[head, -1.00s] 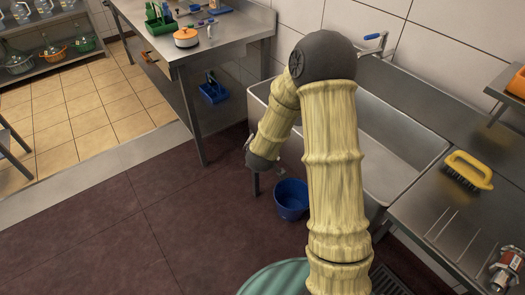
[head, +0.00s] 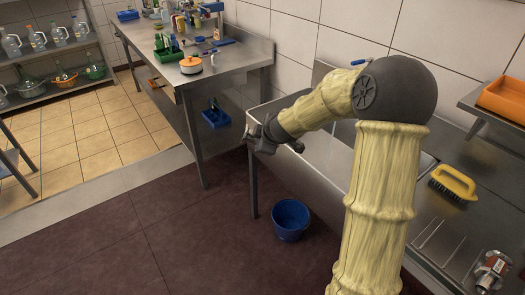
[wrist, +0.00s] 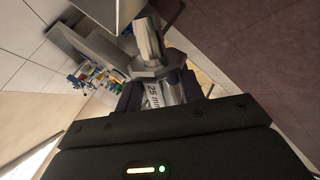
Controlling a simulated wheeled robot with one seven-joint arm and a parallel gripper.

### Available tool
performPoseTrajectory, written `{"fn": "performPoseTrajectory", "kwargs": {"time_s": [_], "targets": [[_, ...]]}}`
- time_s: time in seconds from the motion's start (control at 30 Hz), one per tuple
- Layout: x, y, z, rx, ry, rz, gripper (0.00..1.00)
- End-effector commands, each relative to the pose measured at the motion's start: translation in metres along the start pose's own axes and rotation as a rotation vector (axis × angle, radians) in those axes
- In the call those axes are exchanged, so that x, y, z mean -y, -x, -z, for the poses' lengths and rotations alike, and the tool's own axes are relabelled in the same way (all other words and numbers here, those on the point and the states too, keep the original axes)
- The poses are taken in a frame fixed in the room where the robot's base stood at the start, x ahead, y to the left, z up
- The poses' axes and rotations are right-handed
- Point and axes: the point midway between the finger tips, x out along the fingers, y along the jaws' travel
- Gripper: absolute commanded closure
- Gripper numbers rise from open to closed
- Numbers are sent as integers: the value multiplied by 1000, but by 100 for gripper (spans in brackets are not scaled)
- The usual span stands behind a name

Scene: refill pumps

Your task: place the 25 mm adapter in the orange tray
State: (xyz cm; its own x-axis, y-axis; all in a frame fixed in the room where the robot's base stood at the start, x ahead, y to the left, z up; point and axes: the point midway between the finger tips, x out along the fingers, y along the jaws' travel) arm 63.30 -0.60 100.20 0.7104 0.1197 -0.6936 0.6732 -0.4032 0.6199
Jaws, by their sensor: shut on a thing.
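My gripper (wrist: 162,90) is shut on a grey metal adapter (wrist: 149,45) marked "25 mm", which points away from the wrist. In the head view my gripper (head: 258,142) is near the left end of the sink, above the floor; the adapter cannot be made out there. The orange tray (head: 507,99) is on a raised shelf at the right edge of the head view, far from my gripper. Its inside is mostly out of sight.
A yellow brush (head: 455,184) and a red-and-metal fitting (head: 490,270) lie on the right counter. A blue bucket (head: 290,219) stands on the floor by the sink (head: 330,180). A cluttered steel table (head: 240,60) stands behind left. The dark floor at left is clear.

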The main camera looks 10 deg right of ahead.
Motion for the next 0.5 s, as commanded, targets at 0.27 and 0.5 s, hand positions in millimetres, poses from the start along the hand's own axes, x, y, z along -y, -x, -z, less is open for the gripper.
{"fn": "performPoseTrajectory", "kwargs": {"time_s": [0.27, 0.5], "targets": [[-26, 20, 16, -62, 69, 31, 94], [-43, 35, 28, -102, 116, 56, 94]]}}
